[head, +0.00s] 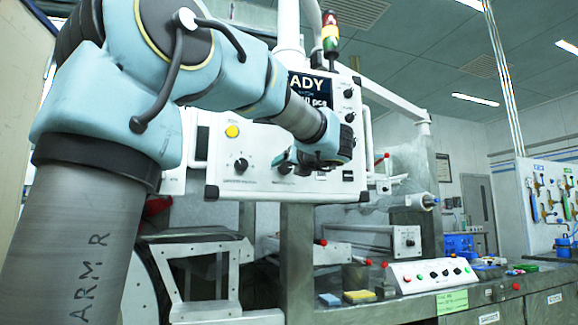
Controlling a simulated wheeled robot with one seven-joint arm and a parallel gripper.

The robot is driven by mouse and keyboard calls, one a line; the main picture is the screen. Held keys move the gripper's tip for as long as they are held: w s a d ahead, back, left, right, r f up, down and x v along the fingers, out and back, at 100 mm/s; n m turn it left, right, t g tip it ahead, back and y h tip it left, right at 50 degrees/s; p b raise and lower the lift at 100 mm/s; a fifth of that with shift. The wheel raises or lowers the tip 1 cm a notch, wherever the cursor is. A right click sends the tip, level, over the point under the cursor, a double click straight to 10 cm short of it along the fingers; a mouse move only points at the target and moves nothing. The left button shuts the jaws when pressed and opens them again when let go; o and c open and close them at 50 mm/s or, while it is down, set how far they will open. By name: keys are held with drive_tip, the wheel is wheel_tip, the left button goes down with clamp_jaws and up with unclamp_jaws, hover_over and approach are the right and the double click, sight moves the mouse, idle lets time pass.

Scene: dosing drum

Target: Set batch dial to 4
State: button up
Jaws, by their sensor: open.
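A white control panel (228,185) hangs in the middle of the head view, with part of a dark display (298,82) showing "ADY". A black dial (241,165) sits at its lower left with small marks around it. More black knobs run down its right side, one near the top (348,93). The labels are too small to read, so I cannot tell which is the batch dial or its setting. My gripper (284,160) is in front of the panel's lower middle, right of the lower-left dial, and is open. Another dark knob is partly hidden behind it; contact cannot be told.
A yellow button (232,131) is on the panel's left. A signal tower (330,35) stands above. Below right, a bench holds a sloped button box (432,274) and a yellow block (359,296). My arm hides the panel's upper left.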

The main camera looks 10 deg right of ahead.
clamp_jaws()
idle(0.7)
